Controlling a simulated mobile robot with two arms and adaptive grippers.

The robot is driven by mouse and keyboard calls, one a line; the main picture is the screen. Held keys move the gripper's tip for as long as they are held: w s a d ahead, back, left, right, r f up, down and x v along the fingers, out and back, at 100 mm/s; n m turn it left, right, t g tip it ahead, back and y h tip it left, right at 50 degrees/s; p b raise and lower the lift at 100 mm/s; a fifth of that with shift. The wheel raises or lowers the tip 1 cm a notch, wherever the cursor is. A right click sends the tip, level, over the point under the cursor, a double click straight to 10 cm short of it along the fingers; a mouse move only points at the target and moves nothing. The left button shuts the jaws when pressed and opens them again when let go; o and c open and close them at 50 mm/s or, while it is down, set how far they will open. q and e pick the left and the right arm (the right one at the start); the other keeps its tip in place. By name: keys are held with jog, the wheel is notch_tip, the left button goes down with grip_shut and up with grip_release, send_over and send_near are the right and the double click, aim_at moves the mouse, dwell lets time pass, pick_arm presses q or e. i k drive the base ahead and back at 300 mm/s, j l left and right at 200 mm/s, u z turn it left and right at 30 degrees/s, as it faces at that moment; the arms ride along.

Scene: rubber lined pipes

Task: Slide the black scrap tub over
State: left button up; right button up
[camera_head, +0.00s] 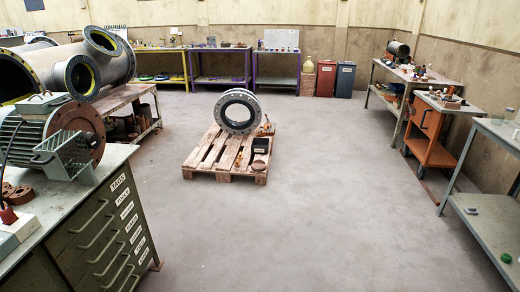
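A small black open tub (261,145) sits on the right side of a wooden pallet (201,158) on the floor, ahead and left of centre. A grey flanged pipe ring (238,111) stands upright on the same pallet, just behind and left of the tub. A small dark brown round item (258,165) lies in front of the tub at the pallet's front edge. I cannot read a label on the tub. Neither of my grippers is in view, and nothing touches the tub.
A drawer cabinet (110,235) with a motor (45,135) fills the left front. Large pipes (80,65) lie on a bench behind it. An orange cart (432,140) and a grey table (490,215) line the right. Labelled bins (345,81) stand at the back. The middle floor is clear.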

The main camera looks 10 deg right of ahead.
aim_at(259, 145)
jog(key=i+l+z, duration=0.25)
jog(key=i, duration=1)
jog(key=i+l+z, duration=0.1)
jog(key=i+z, duration=0.15)
jog(key=i, duration=0.95)
jog(key=i+z, duration=0.2)
jog(key=i, duration=0.35)
jog(key=i+z, duration=0.15)
jog(key=i, duration=0.45)
jog(key=i+j+z, duration=0.2)
jog(key=i, duration=0.35)
jog(key=i+j+z, duration=0.15)
jog(key=i, duration=0.4)
jog(key=i+l, duration=0.1)
jog(key=i, duration=1)
jog(key=i+u, duration=0.25)
jog(key=u, duration=0.15)
jog(key=i+u, duration=0.25)
jog(key=u, duration=0.2)
jog(key=i+l+u, duration=0.15)
jog(key=u, duration=0.25)
jog(key=i, duration=0.05)
